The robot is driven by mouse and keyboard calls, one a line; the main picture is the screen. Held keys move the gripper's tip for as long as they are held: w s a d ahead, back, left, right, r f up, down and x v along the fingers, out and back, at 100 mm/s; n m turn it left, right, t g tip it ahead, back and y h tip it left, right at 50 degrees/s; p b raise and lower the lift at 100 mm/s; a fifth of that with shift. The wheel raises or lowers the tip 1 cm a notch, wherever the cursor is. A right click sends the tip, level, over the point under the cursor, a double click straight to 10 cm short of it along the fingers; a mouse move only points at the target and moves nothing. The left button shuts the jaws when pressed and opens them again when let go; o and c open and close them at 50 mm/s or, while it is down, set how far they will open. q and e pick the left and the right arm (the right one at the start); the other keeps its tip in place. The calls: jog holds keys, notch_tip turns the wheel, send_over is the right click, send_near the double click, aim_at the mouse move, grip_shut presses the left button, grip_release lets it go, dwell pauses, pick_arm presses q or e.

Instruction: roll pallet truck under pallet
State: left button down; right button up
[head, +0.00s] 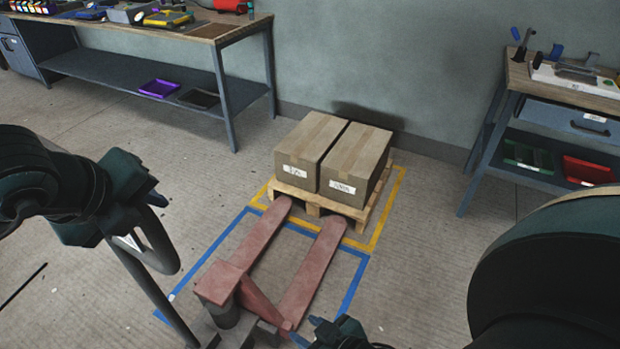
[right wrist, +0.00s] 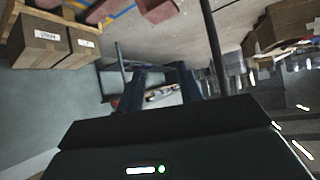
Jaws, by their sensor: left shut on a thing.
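The red pallet truck (head: 252,246) stands on the floor with its two forks pointing at the wooden pallet (head: 328,207). The fork tips meet the pallet's near side; I cannot tell how far they reach in. Two cardboard boxes (head: 311,142) (head: 355,158) sit on the pallet. My left gripper (head: 128,238) is shut on the looped grey handle (head: 163,250) at the top of the truck's tiller. My right gripper (head: 306,331) is low at the bottom edge, near the truck's base. In the right wrist view its fingers (right wrist: 162,82) are apart with nothing held between them.
Yellow tape (head: 388,212) frames the pallet, and blue tape (head: 357,279) frames the floor around the forks. A workbench (head: 232,95) stands at the back left and another (head: 487,150) at the right. A wall is behind the pallet. Floor left of the truck is mostly clear.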

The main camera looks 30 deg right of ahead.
pick_arm(q)
jog(key=w+d+b, duration=0.2)
jog(key=w+d, duration=0.3)
jog(key=d, duration=0.1)
jog(key=shift+w+d, duration=0.35)
jog(key=shift+d, duration=0.05)
dwell(0.5)
